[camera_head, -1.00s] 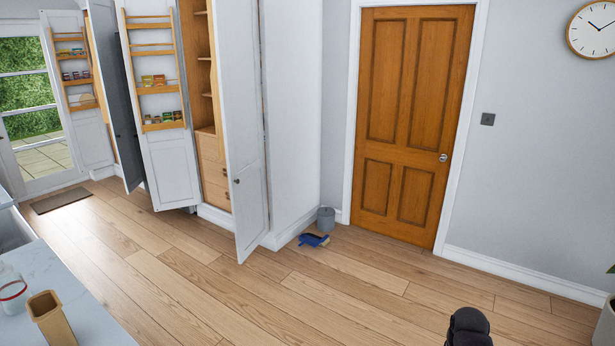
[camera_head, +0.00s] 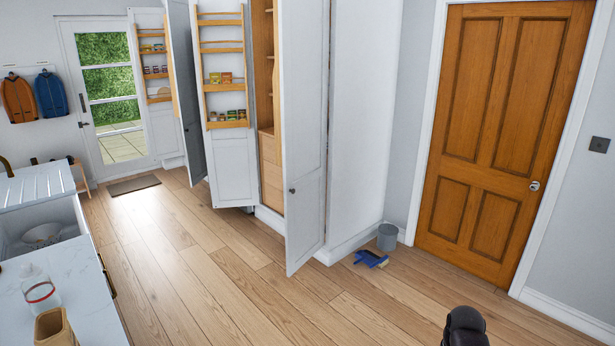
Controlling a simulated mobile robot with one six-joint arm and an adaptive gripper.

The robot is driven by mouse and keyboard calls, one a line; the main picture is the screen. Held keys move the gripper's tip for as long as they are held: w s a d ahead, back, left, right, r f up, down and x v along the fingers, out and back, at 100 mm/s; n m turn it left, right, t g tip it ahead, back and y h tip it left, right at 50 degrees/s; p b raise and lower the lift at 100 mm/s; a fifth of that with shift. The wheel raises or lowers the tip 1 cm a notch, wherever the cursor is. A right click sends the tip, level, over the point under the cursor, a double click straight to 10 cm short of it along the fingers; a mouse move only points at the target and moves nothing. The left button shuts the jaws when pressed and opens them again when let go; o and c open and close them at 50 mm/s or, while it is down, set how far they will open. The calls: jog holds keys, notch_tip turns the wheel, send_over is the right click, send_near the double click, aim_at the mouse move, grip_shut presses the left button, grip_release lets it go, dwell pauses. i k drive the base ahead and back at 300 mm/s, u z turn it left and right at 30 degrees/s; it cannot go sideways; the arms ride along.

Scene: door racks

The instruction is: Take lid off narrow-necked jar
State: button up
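A clear container (camera_head: 40,290) with a red ring around it stands on the white counter at the lower left. It is see-through and small, so I cannot tell whether it is the narrow-necked jar or whether a lid is on it. No other jar with a narrow neck can be made out. A dark rounded part of my arm shows at the bottom edge, right of centre, far from the counter. My gripper's fingers are not visible.
A tan wooden holder (camera_head: 55,328) stands by the container. A sink (camera_head: 85,222) is behind them. Open cupboard doors (camera_head: 305,150) jut over the floor. A blue dustpan (camera_head: 371,259) and grey bucket (camera_head: 387,237) lie near the closed wooden door (camera_head: 495,130). The middle floor is clear.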

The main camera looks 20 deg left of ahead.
aim_at(29, 272)
jog(key=u, duration=0.45)
jog(key=i, duration=0.85)
jog(key=u, duration=0.75)
jog(key=i, duration=0.8)
jog(key=u, duration=0.65)
jog(key=i, duration=0.8)
jog(key=u, duration=0.25)
